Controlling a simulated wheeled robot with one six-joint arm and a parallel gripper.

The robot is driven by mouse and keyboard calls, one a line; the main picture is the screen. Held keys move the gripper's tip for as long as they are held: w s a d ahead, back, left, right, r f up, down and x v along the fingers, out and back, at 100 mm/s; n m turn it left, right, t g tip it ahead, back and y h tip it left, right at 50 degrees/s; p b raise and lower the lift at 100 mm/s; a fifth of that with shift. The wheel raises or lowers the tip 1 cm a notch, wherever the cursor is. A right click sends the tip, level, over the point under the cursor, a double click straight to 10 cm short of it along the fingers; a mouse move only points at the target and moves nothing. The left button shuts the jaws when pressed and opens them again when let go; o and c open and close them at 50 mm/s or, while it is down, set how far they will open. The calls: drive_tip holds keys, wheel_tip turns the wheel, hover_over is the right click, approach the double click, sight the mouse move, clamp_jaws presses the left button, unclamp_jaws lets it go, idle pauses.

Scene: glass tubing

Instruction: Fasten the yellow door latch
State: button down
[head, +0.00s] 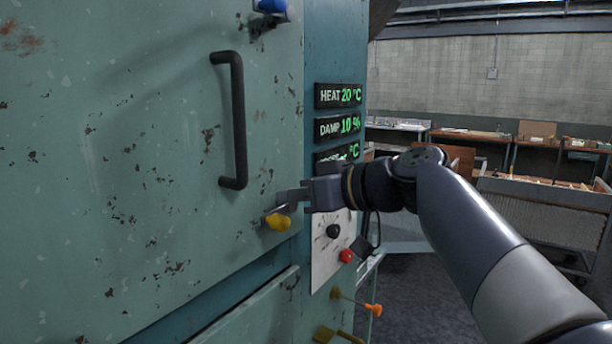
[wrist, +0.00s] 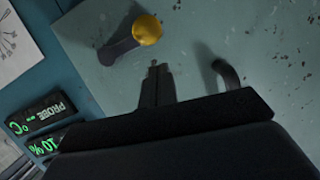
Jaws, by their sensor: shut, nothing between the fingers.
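The yellow door latch (head: 279,221) sits low on the right edge of the green door (head: 130,170), below the black handle (head: 236,120). In the wrist view its yellow knob (wrist: 147,29) is at the top, on a dark lever arm (wrist: 119,47) that slants down to the left, towards the door's edge. My gripper (head: 284,202) is shut and empty, its tips just above the yellow knob in the head view. In the wrist view the fingertips (wrist: 154,66) point at the door near the knob, with a small gap in the picture. I cannot tell whether they touch the door.
A blue latch knob (head: 271,6) is at the door's top right. Green displays (head: 338,95), a panel with black and red knobs (head: 333,231), and an orange-tipped lever (head: 373,309) are on the frame beside and below. Open floor and carts (head: 545,205) lie to the right.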

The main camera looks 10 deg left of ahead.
drive_tip(key=shift+s+f, duration=0.1)
drive_tip(key=shift+f, duration=0.7)
drive_tip(key=shift+f, duration=0.15)
drive_tip(key=shift+s+a+f+n+b, duration=0.15)
drive_tip(key=shift+n+b, duration=0.15)
drive_tip(key=shift+b, duration=0.55)
